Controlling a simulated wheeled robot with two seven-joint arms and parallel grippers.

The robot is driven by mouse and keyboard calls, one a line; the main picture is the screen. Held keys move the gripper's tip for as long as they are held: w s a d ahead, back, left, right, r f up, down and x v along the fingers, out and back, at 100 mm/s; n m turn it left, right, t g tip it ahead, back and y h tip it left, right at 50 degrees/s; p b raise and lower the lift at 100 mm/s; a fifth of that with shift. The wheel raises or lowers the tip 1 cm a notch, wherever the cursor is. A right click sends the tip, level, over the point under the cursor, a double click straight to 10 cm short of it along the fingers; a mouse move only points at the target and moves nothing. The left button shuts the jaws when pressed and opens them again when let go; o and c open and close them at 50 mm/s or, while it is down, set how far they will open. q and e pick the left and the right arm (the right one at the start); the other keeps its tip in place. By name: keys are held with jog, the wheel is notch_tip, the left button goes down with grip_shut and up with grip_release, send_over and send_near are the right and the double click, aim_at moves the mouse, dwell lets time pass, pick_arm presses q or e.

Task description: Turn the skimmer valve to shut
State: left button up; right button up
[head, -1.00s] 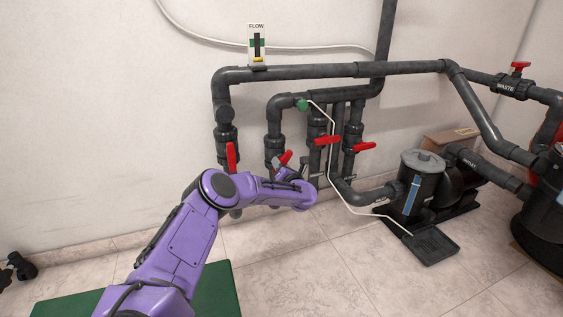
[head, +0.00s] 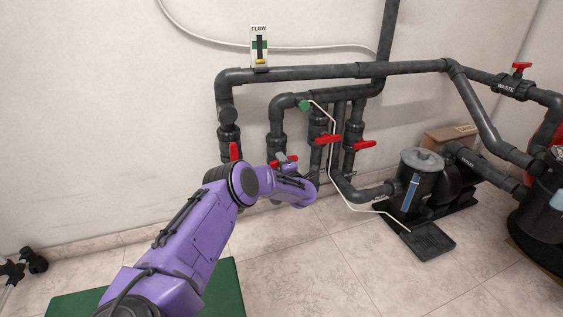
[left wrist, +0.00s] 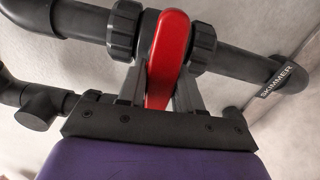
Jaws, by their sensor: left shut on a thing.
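The skimmer valve's red handle (left wrist: 168,58) stands between my left gripper's two grey fingers (left wrist: 160,88) in the left wrist view. The gripper is shut on it. There the handle lies across its dark pipe, roughly at right angles, and a SKIMMER label (left wrist: 277,82) shows on the pipe. In the head view, part of the red handle (head: 291,159) shows nearly level, beside the fingers of my left gripper (head: 280,161). My purple forearm and wrist hide the lower pipe there. My right gripper is not in view.
Other red-handled valves stand close by: one to the left (head: 234,151), two to the right (head: 327,139) (head: 365,145). A thin white tube (head: 333,150) runs down just right of my wrist. The pump (head: 419,185) stands at right.

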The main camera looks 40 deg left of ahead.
pick_arm(q)
jog(key=shift+m, duration=0.5)
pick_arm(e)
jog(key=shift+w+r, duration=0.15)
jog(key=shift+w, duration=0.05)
pick_arm(q)
jog(key=o, duration=1)
jog(key=shift+c, duration=0.2)
jog(key=p+v, duration=0.5)
jog(key=v, duration=0.5)
jog(key=shift+s+d, duration=0.2)
jog(key=shift+d, duration=0.05)
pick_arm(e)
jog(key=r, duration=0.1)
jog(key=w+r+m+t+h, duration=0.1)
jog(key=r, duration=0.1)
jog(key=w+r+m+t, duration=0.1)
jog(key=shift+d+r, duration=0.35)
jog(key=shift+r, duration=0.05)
